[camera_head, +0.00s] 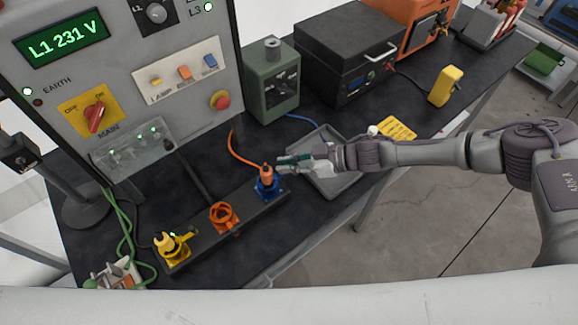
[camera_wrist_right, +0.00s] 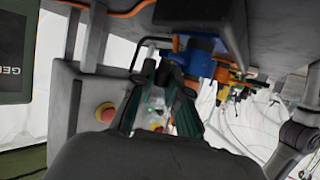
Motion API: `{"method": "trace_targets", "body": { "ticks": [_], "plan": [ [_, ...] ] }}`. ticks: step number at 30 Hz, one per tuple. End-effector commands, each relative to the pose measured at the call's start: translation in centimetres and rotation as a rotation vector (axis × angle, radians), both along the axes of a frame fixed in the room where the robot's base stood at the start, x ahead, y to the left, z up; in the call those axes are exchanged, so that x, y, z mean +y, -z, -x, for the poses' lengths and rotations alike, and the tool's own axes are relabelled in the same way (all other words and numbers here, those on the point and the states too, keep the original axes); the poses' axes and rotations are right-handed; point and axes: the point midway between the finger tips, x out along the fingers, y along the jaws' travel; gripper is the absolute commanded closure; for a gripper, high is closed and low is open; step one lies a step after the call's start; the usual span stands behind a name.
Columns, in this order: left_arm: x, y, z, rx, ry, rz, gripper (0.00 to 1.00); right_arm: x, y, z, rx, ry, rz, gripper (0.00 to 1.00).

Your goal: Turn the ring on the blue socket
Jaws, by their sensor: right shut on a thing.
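The blue socket (camera_head: 268,188) sits at the far right end of the dark socket strip on the bench. An orange plug (camera_head: 266,170) with an orange cable stands in it. My right gripper (camera_head: 282,164) reaches in from the right and is shut at the socket's blue ring, beside the plug. In the right wrist view, the gripper fingers (camera_wrist_right: 162,95) reach up to the blue part (camera_wrist_right: 204,62). The exact contact on the ring is small and partly hidden by the fingers. My left gripper is not in view.
An orange socket (camera_head: 223,217) and a yellow socket (camera_head: 172,245) share the strip. A grey tray (camera_head: 335,182) lies under my right arm. The control panel (camera_head: 130,75) and a green box (camera_head: 272,85) stand behind. The bench's front edge is close to the strip.

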Motion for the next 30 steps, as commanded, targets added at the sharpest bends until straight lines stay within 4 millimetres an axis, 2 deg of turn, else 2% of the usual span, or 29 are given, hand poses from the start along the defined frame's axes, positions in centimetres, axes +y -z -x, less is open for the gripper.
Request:
{"method": "trace_targets", "body": {
  "ticks": [16,17,18,26,30],
  "plan": [
    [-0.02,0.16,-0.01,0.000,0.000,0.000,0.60,0.16,0.01,-0.13,-0.001,-0.023,0.001,1.00],
    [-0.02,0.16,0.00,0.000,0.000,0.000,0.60,0.17,0.01,-0.13,-0.002,-0.022,0.000,0.83],
    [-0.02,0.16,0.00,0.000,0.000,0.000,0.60,0.17,0.00,-0.13,-0.001,-0.023,0.000,0.76],
    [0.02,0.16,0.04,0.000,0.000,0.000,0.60,0.16,0.01,-0.10,0.000,-0.023,0.000,0.75],
    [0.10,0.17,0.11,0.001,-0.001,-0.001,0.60,-0.46,-0.22,-0.09,-0.002,-0.021,0.001,0.75]
  ]
}}
